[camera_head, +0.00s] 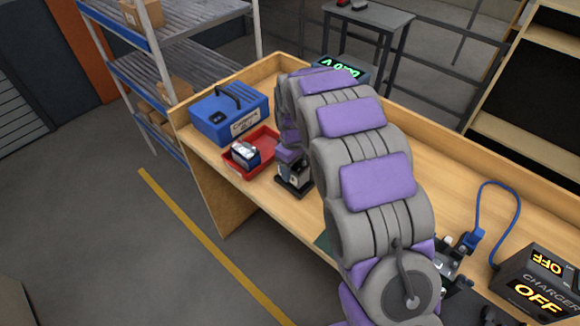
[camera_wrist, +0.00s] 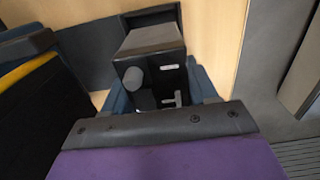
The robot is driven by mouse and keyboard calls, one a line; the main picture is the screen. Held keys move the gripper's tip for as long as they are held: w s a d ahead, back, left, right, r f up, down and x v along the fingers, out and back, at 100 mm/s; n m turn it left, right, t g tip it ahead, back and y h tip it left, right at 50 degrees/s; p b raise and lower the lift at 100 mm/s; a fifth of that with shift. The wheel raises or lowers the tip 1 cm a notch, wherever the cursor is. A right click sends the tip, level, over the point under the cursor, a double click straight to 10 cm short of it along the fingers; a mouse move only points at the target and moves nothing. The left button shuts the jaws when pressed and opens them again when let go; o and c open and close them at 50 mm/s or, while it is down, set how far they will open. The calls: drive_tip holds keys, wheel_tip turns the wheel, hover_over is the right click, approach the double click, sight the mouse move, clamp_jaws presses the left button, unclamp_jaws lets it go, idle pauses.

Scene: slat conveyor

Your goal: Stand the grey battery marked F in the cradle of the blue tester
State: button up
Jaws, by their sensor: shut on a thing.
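My gripper (camera_head: 291,160) is low over the bench, largely covered by my arm in the head view. It is shut on a dark battery with a pale grey part (camera_head: 299,174), at a small black base (camera_head: 292,190). I cannot tell whether the battery is seated in this base or just above it. In the wrist view the held battery (camera_wrist: 150,75) shows a grey top and a black face with a round knob and pale slots. No letter F is readable. The blue tester (camera_head: 352,74), with a green lit display, stands behind my arm, mostly hidden.
A red tray (camera_head: 231,168) holds another battery (camera_head: 244,153), left of my gripper. A blue case (camera_head: 229,116) stands behind the tray. A dark charger (camera_head: 541,284) reading OFF and a blue cable (camera_head: 489,205) are at the right. The bench (camera_head: 455,185) has raised edges.

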drive_tip(key=shift+a+f, duration=0.15)
drive_tip(key=shift+a, duration=0.35)
drive_tip(key=shift+d, duration=1.45)
drive_tip(key=shift+a, duration=0.75)
drive_tip(key=shift+d, duration=0.2)
drive_tip(key=shift+d+f, duration=0.15)
drive_tip(key=shift+f, duration=0.2)
drive_tip(key=shift+a+f, duration=0.25)
drive_tip(key=shift+f, duration=0.15)
drive_tip(key=shift+d+f, duration=0.1)
drive_tip(key=shift+f, duration=0.35)
